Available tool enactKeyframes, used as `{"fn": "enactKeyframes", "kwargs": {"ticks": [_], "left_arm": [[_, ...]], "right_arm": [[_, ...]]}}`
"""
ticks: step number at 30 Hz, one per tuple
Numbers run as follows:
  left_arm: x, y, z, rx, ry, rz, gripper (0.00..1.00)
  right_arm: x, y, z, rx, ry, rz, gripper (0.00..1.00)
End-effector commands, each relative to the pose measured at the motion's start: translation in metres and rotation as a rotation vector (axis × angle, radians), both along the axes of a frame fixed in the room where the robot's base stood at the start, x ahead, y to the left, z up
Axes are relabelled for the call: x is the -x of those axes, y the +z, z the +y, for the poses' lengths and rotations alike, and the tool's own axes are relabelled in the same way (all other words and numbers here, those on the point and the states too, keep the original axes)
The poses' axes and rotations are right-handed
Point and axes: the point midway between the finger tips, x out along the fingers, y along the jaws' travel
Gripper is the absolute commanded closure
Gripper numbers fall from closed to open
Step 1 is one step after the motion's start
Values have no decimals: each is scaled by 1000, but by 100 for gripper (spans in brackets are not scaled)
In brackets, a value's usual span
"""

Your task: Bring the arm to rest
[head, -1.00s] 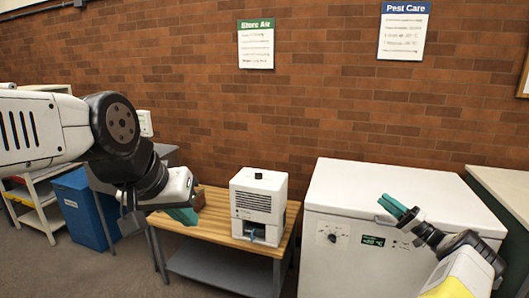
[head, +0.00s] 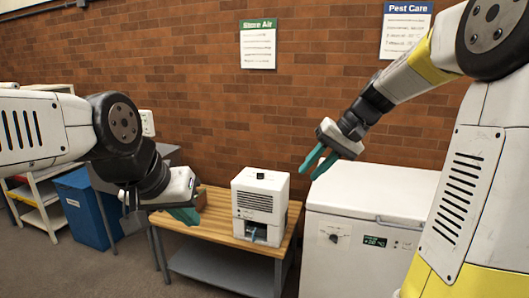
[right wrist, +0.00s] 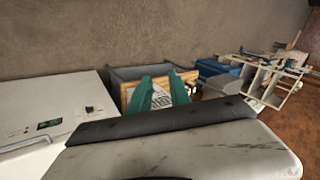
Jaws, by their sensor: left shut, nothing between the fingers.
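My left gripper (head: 184,216), with teal fingers, hangs low at the left in the head view, in front of the left end of the wooden-topped table (head: 215,226). It is shut and empty. My right gripper (head: 316,163) is raised in front of the brick wall, above the left part of the white chest freezer (head: 375,196). Its teal fingers are apart with nothing between them. They also show apart in the right wrist view (right wrist: 163,88). My right arm rises along the right side of the head view and bends over to the left.
A white boxy device (head: 260,205) stands on the table, left of the freezer. A blue bin (head: 84,208) and a white shelf cart (head: 38,207) stand at the left. Two signs, Store Air (head: 258,44) and Pest Care (head: 406,28), hang on the wall.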

Motion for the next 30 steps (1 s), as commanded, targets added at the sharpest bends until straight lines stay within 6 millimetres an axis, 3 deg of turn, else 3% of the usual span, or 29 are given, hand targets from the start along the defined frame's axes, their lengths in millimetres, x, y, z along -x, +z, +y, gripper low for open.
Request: {"fn": "enactKeyframes", "kwargs": {"ticks": [1,9,15,21,30], "left_arm": [[0,0,0,0,0,0,100],[0,0,0,0,0,0,100],[0,0,0,0,0,0,100],[0,0,0,0,0,0,100],[0,0,0,0,0,0,100]], "right_arm": [[24,7,4,55,-1,-27,77],[128,10,-3,281,-48,-182,77],[176,-2,-13,359,-76,-301,77],[193,-10,-17,380,-85,-351,77],[193,-10,-17,381,-86,-352,77]]}}
